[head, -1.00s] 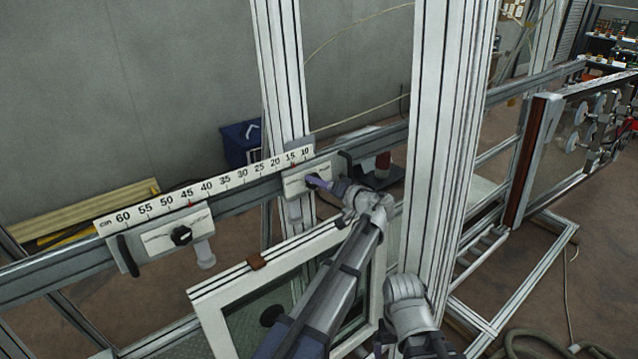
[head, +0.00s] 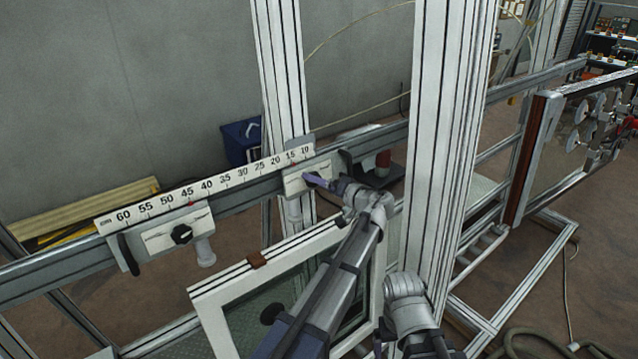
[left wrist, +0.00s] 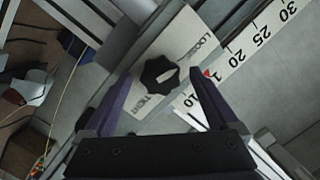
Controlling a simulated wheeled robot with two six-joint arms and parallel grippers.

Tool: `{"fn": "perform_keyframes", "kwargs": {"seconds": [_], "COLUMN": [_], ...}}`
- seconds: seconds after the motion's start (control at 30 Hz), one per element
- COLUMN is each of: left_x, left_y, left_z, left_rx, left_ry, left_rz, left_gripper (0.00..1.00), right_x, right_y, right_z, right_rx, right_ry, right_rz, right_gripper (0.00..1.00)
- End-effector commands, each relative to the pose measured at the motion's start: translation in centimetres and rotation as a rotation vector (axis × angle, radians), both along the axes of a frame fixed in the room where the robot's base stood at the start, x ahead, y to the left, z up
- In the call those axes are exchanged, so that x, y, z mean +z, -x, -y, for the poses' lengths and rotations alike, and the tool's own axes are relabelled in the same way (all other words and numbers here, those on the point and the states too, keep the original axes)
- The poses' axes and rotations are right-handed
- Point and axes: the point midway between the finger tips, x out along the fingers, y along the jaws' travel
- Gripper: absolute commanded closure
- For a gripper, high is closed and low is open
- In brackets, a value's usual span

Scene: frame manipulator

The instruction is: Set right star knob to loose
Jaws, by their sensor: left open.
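The right star knob (left wrist: 158,78) is black with a pale pointer mark. It sits on a light plate (left wrist: 180,50) lettered LOOSE on the upper right side and TIGHT on the lower side in the left wrist view. The mark slants toward the upper right; I cannot tell exactly which word it meets. My left gripper (left wrist: 160,85) is open, its two purple fingers on either side of the knob and apart from it. In the head view the left gripper (head: 318,181) is at the right plate (head: 298,184) and mostly hides the knob. My right gripper does not show.
The left plate (head: 160,235) with its own black star knob (head: 182,234) is on the same rail, under the number scale (head: 215,187). A white upright post (head: 440,150) stands close to the right of my left arm. A white-framed window (head: 215,300) lies below it.

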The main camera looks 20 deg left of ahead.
Motion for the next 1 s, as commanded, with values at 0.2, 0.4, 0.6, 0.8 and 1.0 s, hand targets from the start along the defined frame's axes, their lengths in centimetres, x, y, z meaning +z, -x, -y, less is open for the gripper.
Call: {"fn": "perform_keyframes", "kwargs": {"seconds": [0.2,0.4,0.6,0.8,1.0], "left_x": [0.1,0.5,1.0,1.2,1.1], "left_y": [0.1,1.4,2.9,3.8,3.9], "left_z": [0.1,2.3,5.0,6.4,6.7], "left_rx": [-0.001,-0.004,-0.001,0.0,0.0], "left_ry": [-0.001,-0.001,0.0,0.0,0.0], "left_rz": [0.0,0.0,0.0,0.0,0.0], "left_gripper": [0.07,0.07,0.07,0.07,0.07], "right_x": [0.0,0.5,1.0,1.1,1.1], "right_y": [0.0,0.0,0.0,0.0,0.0], "right_z": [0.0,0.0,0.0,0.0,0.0], "right_rx": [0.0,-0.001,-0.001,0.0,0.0], "right_ry": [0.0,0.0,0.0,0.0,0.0], "right_rz": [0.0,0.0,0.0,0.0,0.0], "right_gripper": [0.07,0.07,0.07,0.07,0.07]}}
